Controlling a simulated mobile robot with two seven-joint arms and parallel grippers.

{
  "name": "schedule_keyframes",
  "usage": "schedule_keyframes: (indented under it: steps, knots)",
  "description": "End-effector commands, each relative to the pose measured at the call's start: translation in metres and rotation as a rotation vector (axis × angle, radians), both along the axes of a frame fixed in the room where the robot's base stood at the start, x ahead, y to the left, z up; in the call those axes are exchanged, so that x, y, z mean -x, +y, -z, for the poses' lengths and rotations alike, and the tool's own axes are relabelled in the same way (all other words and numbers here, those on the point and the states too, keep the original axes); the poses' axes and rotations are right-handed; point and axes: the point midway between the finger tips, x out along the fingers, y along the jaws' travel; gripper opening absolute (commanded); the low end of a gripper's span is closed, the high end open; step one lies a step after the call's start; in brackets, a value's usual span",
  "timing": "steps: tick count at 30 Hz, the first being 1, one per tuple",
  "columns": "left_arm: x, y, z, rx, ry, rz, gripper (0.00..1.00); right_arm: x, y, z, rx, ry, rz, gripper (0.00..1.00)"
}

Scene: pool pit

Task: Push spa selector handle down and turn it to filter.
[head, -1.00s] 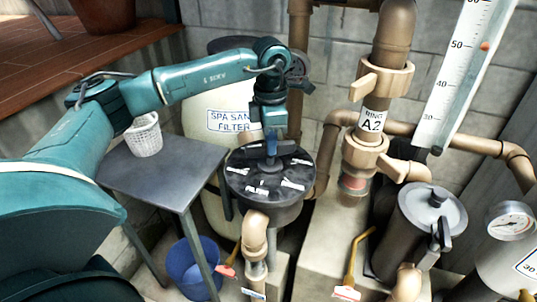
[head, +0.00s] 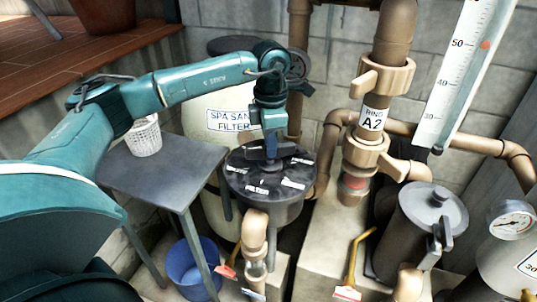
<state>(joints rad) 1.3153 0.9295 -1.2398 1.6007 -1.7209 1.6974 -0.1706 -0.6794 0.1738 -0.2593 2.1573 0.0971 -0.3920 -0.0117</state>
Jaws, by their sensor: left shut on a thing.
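The spa selector valve is a round black top (head: 242,180) with several white labels, in front of the spa sand filter tank, in the middle of the head view. Its dark handle (head: 285,151) lies across the top. My left gripper (head: 270,153) points down from above and is shut on the handle. The fingers hide the handle's middle, and I cannot tell how far down it is pressed. The label writing is too small to read surely, so I cannot tell which one the handle points at. My right gripper is not in view.
A grey table (head: 165,172) with a white basket (head: 144,136) stands left of the valve. A blue bucket (head: 190,275) is below. Tan pipes (head: 395,45) and a grey lidded canister (head: 420,235) are on the right. A tall white scale (head: 455,85) stands at the upper right.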

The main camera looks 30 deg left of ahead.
Motion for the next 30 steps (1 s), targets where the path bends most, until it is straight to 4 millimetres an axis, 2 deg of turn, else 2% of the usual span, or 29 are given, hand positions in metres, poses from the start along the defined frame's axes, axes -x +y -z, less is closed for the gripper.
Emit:
schedule_keyframes:
  steps: [4,18,21,25,30]
  knots:
    - [0.001,-0.001,0.001,0.002,0.004,-0.133,0.00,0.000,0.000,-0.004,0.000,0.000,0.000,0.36]
    - [0.001,-0.001,0.001,-0.001,0.007,-0.864,0.00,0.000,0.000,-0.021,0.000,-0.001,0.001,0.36]
    - [0.001,-0.001,0.001,-0.002,0.006,-0.978,0.00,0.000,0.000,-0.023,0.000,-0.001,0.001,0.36]
    - [0.001,-0.001,0.002,-0.001,0.007,-1.042,0.00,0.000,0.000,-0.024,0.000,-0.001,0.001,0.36]
    - [0.001,-0.001,0.003,-0.002,0.006,-1.043,0.00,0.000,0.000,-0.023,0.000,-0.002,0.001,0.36]
